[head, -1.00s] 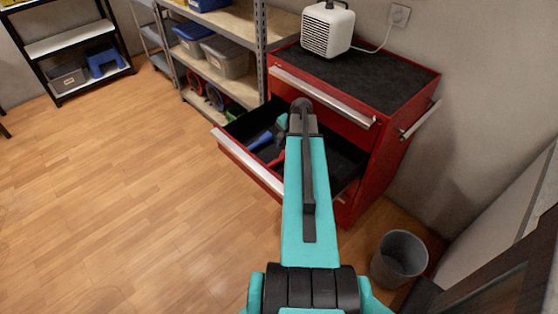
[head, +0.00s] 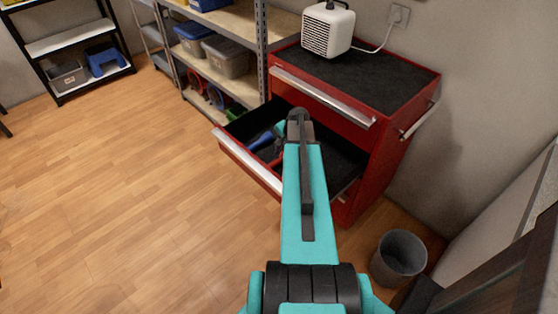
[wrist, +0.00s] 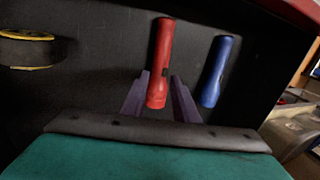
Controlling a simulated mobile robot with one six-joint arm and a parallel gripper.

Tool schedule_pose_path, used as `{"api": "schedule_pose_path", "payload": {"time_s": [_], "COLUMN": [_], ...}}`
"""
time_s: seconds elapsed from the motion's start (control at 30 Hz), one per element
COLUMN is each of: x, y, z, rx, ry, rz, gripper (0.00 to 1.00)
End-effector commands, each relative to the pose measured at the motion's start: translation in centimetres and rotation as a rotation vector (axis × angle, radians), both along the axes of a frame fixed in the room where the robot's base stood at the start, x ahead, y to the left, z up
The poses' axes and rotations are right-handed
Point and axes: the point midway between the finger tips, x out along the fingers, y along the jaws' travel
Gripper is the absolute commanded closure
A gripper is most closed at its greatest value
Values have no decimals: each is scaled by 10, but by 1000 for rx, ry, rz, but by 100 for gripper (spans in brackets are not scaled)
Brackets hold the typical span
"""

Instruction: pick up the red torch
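The red torch (wrist: 160,60) lies in the open drawer (head: 245,163) of the red tool cabinet. In the wrist view it is near the middle, its lower end between the two purple fingers of my gripper (wrist: 160,97). The gripper is open, with one finger on each side of the torch; I see no firm contact. A blue torch (wrist: 216,70) lies just to its right, beyond the right finger. In the head view my arm hides the gripper and most of the red torch.
A yellow-and-black roll (wrist: 27,48) lies at the left in the wrist view. The cabinet top (head: 365,75) holds a white heater (head: 327,30). A grey bin (head: 399,258) stands right of my arm. The wooden floor at left is clear.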

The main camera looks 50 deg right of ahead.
Motion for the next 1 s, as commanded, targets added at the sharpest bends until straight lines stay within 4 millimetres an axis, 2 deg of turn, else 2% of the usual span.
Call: {"api": "schedule_pose_path", "payload": {"time_s": [0.5,1.0], "x": [12,12], "y": [-4,-4], "z": [-42,-44], "rx": [1,0], "ry": [1,0], "rz": [0,-1], "gripper": [73,73]}}
